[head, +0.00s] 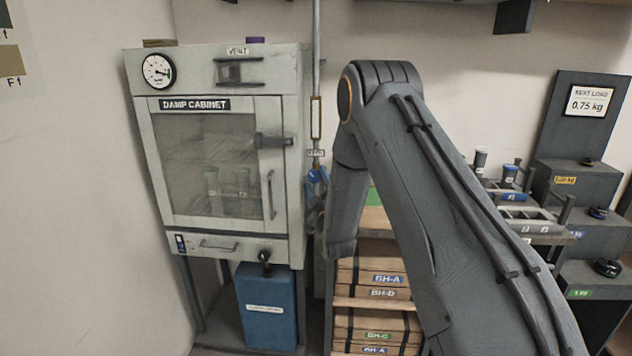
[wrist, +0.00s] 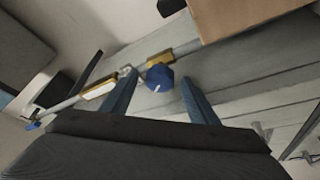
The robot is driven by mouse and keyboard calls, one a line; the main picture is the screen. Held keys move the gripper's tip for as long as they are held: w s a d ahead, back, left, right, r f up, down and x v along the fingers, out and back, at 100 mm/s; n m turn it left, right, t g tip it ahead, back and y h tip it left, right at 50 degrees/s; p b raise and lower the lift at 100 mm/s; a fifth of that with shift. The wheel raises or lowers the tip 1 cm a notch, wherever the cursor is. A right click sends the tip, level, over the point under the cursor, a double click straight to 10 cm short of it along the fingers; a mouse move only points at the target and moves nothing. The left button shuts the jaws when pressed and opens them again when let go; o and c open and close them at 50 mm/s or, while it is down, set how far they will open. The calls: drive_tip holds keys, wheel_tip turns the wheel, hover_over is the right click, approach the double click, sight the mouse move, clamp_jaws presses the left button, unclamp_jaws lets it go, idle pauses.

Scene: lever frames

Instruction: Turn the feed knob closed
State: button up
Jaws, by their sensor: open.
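The feed knob (wrist: 159,77) is a blue, faceted knob with a pale mark, on a grey pipe (wrist: 66,105) with yellow sections in the wrist view. My gripper (wrist: 161,80) is open, with one blue-grey finger on either side of the knob. I cannot tell whether the fingers touch it. In the head view, blue shows on the upright pipe (head: 317,60) below a small label, right of the damp cabinet (head: 220,107). My arm and gripper partly hide that spot.
The damp cabinet has a glass door, a latch and a gauge (head: 158,71). A blue container (head: 268,303) stands below it. Wooden boxes (head: 370,277) are stacked on shelves beneath my arm. Weights and a display (head: 588,101) stand at the right. A brown box (wrist: 240,16) is near the knob.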

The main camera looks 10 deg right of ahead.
drive_tip(key=shift+w, duration=0.1)
drive_tip(key=c, duration=1.1)
drive_tip(key=shift+o, duration=0.2)
drive_tip(key=shift+f+m+b, duration=0.1)
drive_tip(key=shift+m+b, duration=0.2)
drive_tip(key=shift+b, duration=0.05)
drive_tip(key=m+b, duration=0.1)
drive_tip(key=m+h+b, duration=0.1)
drive_tip(key=m+t+b, duration=0.1)
drive_tip(key=m, duration=0.1)
drive_tip(key=shift+a+f+h, duration=0.25)
drive_tip(key=shift+h, duration=0.15)
drive_tip(key=shift+a+m+h+b, duration=0.1)
drive_tip(key=shift+m+h+b, duration=1.3)
drive_tip(key=shift+m, duration=1.2)
